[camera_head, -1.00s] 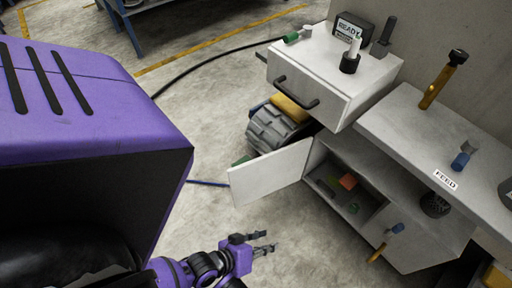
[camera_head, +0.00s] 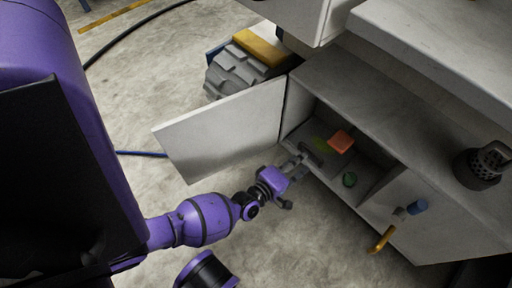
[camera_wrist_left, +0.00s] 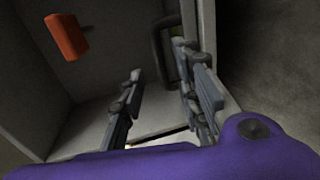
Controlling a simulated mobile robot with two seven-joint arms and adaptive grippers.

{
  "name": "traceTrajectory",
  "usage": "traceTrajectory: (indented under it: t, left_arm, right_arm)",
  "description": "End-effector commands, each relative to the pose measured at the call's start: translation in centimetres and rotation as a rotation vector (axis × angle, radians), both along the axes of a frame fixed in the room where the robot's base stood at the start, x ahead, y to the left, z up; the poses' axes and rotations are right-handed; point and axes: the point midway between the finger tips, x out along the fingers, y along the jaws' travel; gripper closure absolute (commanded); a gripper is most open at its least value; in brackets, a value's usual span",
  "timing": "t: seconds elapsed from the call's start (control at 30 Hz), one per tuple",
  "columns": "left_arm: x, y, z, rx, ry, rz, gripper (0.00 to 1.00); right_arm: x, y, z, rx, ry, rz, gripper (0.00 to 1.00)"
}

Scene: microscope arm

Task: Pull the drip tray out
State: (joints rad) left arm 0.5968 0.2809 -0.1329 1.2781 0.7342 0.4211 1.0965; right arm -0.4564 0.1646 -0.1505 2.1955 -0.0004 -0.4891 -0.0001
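The grey drip tray (camera_head: 333,168) sits low inside the open cabinet, with an orange block (camera_head: 341,141) and a green round piece (camera_head: 349,180) inside the same bay. A dark bar handle (camera_head: 312,154) shows at its front. My left gripper (camera_head: 298,163) is at the cabinet opening beside this handle. In the left wrist view the two fingers of the gripper (camera_wrist_left: 165,105) are apart. The dark curved handle (camera_wrist_left: 158,48) lies ahead, close to the right-hand finger; I cannot tell whether they touch. The orange block also shows there (camera_wrist_left: 66,37). My right gripper is not in view.
The white cabinet door (camera_head: 225,130) stands open to the left of my gripper. A counter (camera_head: 440,45) overhangs at right. A yellow handle (camera_head: 382,240) and blue knob (camera_head: 417,207) stick out from the front panel. The floor (camera_head: 130,115) at left is mostly clear.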

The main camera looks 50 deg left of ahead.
Motion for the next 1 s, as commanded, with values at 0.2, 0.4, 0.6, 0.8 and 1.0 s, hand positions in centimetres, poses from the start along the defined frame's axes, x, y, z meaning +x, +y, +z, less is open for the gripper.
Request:
traceTrajectory:
  t: [0.2,0.4,0.6,0.8,1.0]
  left_arm:
    - [3.4,-0.2,-0.7,0.000,-0.002,-0.001,0.69]
    - [6.1,-0.3,-1.2,0.001,0.000,-0.002,0.69]
    - [7.1,-0.3,-1.4,0.002,0.001,-0.001,0.69]
    - [7.1,-0.3,-1.4,0.002,0.002,-0.001,0.69]
    - [7.1,-0.3,-1.4,0.002,0.002,-0.002,0.93]
  right_arm:
    - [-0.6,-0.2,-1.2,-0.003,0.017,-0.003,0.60]
    - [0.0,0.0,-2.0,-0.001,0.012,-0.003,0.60]
    - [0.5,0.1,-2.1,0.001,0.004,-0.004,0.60]
    - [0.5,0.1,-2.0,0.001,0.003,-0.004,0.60]
    - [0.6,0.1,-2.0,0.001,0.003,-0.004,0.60]
